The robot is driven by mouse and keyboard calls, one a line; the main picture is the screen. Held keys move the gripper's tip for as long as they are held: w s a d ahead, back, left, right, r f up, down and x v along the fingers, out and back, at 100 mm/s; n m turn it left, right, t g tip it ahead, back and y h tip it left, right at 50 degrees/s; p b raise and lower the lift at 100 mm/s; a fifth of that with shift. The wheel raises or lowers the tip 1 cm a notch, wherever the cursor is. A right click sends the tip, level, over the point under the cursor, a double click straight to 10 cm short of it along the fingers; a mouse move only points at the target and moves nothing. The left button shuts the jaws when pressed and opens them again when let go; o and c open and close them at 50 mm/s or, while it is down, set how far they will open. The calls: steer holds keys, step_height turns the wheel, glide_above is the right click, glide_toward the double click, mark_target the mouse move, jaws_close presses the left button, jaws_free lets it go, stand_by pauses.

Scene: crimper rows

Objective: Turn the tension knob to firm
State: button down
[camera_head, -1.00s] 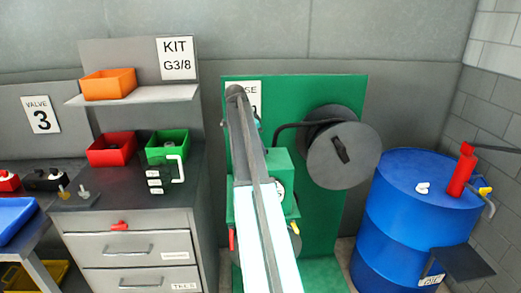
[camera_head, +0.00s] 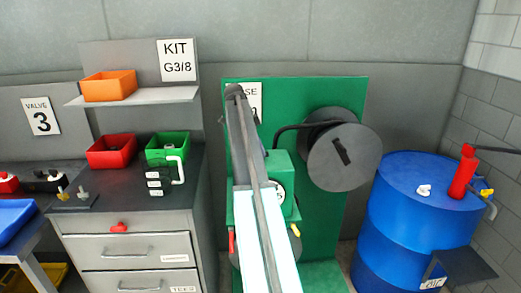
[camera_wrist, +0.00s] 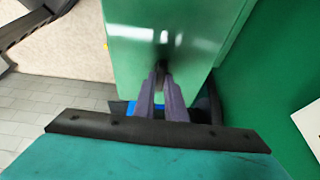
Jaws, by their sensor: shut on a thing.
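In the wrist view, the two dark fingers of my gripper (camera_wrist: 162,82) are close together against the face of a green machine box (camera_wrist: 195,25). They are shut on a small dark knob (camera_wrist: 163,66), mostly hidden between the fingertips. Its marks and setting cannot be read. In the head view, the green box (camera_head: 281,164) stands on the green backboard, with a round white dial (camera_head: 280,192) partly behind my arm. My gripper is hidden behind my own arm there.
A grey reel (camera_head: 335,175) with a dark bent pipe is right of the box. A blue drum (camera_head: 410,215) with a red fitting (camera_head: 462,172) stands further right. A drawer cabinet (camera_head: 135,250) with red (camera_head: 112,158) and green bins (camera_head: 155,156) is left.

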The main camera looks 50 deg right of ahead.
steer(key=c, duration=1.8)
jaws_free()
steer(key=p+v, duration=0.2)
steer(key=v, duration=1.1)
steer(key=shift+r, duration=0.35)
steer(key=shift+a, duration=0.15)
steer(key=shift+s, duration=0.1)
